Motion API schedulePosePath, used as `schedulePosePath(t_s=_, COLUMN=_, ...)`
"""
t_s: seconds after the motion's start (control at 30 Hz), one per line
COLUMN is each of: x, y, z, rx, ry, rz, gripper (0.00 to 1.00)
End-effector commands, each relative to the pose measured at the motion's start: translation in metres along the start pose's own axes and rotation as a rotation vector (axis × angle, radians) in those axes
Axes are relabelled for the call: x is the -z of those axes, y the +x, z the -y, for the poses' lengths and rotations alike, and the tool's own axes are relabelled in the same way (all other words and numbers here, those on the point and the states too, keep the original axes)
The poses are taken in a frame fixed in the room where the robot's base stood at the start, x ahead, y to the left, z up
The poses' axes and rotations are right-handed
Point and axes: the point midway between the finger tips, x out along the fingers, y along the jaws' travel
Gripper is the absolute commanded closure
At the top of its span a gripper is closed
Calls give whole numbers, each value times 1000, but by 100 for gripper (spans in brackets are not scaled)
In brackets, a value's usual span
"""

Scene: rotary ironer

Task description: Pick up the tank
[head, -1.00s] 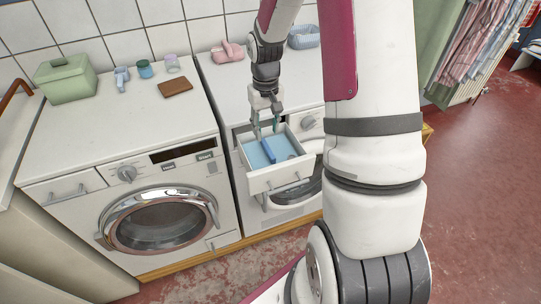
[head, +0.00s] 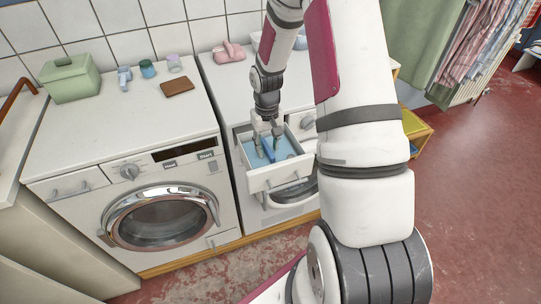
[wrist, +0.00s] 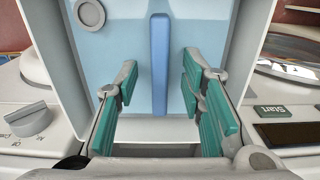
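The tank seems to be the light blue insert (head: 289,149) in the pulled-out white drawer of the right machine; its limits are hard to tell. A raised darker blue bar (wrist: 160,62) runs along its middle in the wrist view. My gripper (head: 268,150) points down into the drawer. In the wrist view, the green-padded fingers of my gripper (wrist: 159,88) stand open, one on each side of the bar, with clear gaps. The fingers partly hide the bar in the head view.
The drawer's white front (head: 280,177) and side walls enclose the gripper closely. A knob (wrist: 31,119) sits left of the drawer in the wrist view. The left washing machine (head: 135,175) carries a green box (head: 70,80), small containers and a brown block (head: 177,87).

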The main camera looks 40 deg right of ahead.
Motion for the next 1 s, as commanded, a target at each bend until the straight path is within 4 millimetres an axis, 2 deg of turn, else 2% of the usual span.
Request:
schedulePosePath(t_s=0.03, x=0, y=0, z=0, rx=0, ry=0, rz=0, gripper=77)
schedulePosePath(t_s=0.13, x=0, y=0, z=0, rx=0, ry=0, rz=0, gripper=100)
schedulePosePath(t_s=0.67, x=1, y=-5, z=0, rx=-1, ry=0, rz=-3, gripper=100)
schedulePosePath(t_s=0.87, x=2, y=-27, z=-1, rx=-2, ry=2, rz=-6, gripper=100)
schedulePosePath(t_s=1.0, x=2, y=-56, z=-1, rx=-2, ry=2, rz=-8, gripper=100)
